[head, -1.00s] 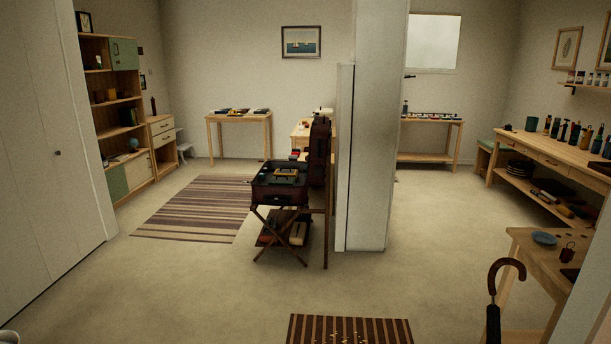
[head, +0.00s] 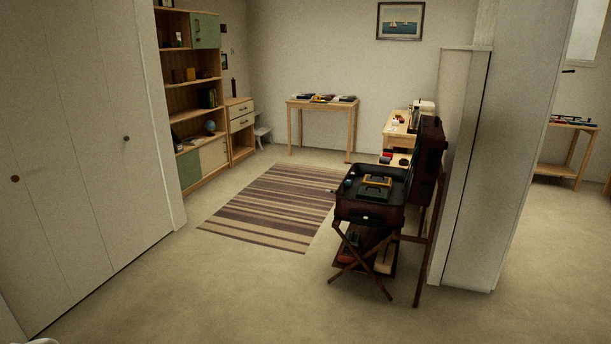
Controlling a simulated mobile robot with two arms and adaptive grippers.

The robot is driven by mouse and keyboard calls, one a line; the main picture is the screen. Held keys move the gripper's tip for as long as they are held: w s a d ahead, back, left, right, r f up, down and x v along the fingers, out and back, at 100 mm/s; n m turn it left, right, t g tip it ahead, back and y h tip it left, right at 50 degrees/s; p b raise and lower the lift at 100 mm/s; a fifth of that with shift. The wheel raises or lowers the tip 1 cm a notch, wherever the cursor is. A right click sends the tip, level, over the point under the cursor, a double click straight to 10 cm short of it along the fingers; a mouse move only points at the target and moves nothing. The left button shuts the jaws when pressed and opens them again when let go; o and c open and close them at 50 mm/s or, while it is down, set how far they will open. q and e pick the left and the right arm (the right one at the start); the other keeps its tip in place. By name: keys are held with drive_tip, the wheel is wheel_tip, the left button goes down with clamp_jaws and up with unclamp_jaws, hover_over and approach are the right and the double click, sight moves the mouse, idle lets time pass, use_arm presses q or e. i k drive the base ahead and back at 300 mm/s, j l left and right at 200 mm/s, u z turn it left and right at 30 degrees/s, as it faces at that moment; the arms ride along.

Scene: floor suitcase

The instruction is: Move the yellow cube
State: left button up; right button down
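I cannot make out a clear yellow cube. A small yellow item (head: 377,180) lies in the open dark suitcase (head: 368,212), which rests on a folding wooden stand (head: 362,262) right of centre. Its shape is too small to tell. Another yellowish spot (head: 322,98) shows among the dark items on the small wooden table (head: 322,104) at the back wall; its shape is also unclear. Neither of my grippers shows in the head view.
A white pillar (head: 505,150) stands just right of the suitcase. A striped rug (head: 270,205) lies left of it. A shelf unit (head: 190,85) and white closet doors (head: 80,150) line the left. The floor (head: 230,290) in front is clear.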

sight(376, 181)
drive_tip(key=i+u, duration=0.1)
drive_tip(key=i, duration=0.55)
drive_tip(key=i+u, duration=0.1)
drive_tip(key=i, duration=0.55)
drive_tip(key=i+l+u, duration=0.1)
drive_tip(key=i, duration=0.6)
drive_tip(key=i+l+u, duration=0.1)
drive_tip(key=i, duration=0.55)
drive_tip(key=i+z, duration=0.1)
drive_tip(key=i, duration=0.35)
drive_tip(key=i+j+z, duration=0.1)
drive_tip(key=i, duration=0.4)
drive_tip(key=i+j+z, duration=0.1)
drive_tip(key=i, duration=0.35)
drive_tip(key=i+j+z, duration=0.15)
drive_tip(key=i, duration=0.3)
drive_tip(key=i+j+z, duration=0.1)
drive_tip(key=i, duration=0.35)
drive_tip(key=i+j+z, duration=0.1)
drive_tip(key=i+j, duration=0.25)
drive_tip(key=i, duration=0.1)
